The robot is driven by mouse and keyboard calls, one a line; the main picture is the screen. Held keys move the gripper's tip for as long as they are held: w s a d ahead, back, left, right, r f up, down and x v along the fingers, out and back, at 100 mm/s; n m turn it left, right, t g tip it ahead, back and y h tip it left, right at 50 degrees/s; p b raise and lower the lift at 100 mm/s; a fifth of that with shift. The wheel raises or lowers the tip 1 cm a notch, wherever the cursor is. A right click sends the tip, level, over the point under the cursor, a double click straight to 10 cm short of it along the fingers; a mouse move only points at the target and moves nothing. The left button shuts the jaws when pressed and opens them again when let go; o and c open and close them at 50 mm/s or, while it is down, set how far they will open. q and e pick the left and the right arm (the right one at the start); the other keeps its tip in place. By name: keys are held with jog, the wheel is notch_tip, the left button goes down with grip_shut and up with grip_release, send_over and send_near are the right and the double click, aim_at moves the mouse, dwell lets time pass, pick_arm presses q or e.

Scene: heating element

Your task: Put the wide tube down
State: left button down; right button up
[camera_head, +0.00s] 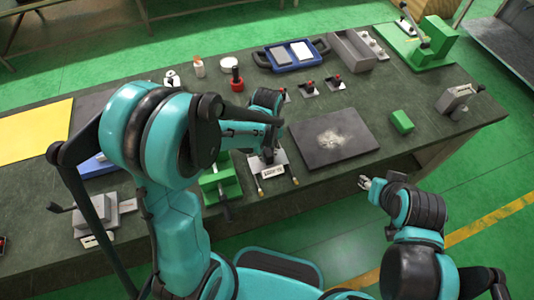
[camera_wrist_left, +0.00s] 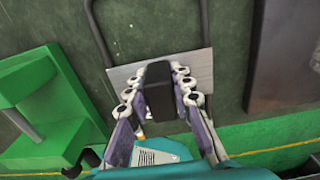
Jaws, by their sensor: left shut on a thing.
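My left gripper (camera_head: 267,153) is over the front middle of the workbench, partly hidden by its own arm. In the left wrist view its fingers (camera_wrist_left: 158,92) are shut on a black block at the middle of a grey metal plate. I take this plate, with a thin dark tube leg running out on each side, to be the wide tube (camera_wrist_left: 122,78). Its plate also shows below the gripper in the head view (camera_head: 270,171), with orange-tipped ends toward the bench's front edge. I cannot tell whether it touches the bench. My right gripper (camera_head: 366,184) is off the front edge, its opening unclear.
A green fixture (camera_head: 222,186) stands just left of the held piece; it also shows in the left wrist view (camera_wrist_left: 45,105). A dark square plate (camera_head: 333,136) lies to the right, and a green block (camera_head: 402,122) beyond it. Small red-topped clamps (camera_head: 309,87) stand behind.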

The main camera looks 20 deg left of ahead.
pick_arm(q)
jog(key=c, duration=1.3)
grip_release()
jog(key=shift+f, duration=0.1)
jog(key=shift+c, duration=0.2)
notch_tip(320, 180, up, 11)
jog(key=p, duration=0.3)
jog(key=shift+p, duration=0.4)
jog(key=shift+r, duration=0.7)
jog(key=s+a+r+n+t, duration=0.2)
jog(key=s+n, duration=0.3)
jog(key=n, duration=0.9)
jog(key=s+a+r+n+t, duration=0.2)
jog(key=s+r+n+t, duration=0.2)
jog(key=n, duration=1.1)
jog(key=shift+s+a+r+t, duration=0.35)
jog(key=shift+s+r+t, duration=0.05)
jog(key=shift+s+t, duration=0.25)
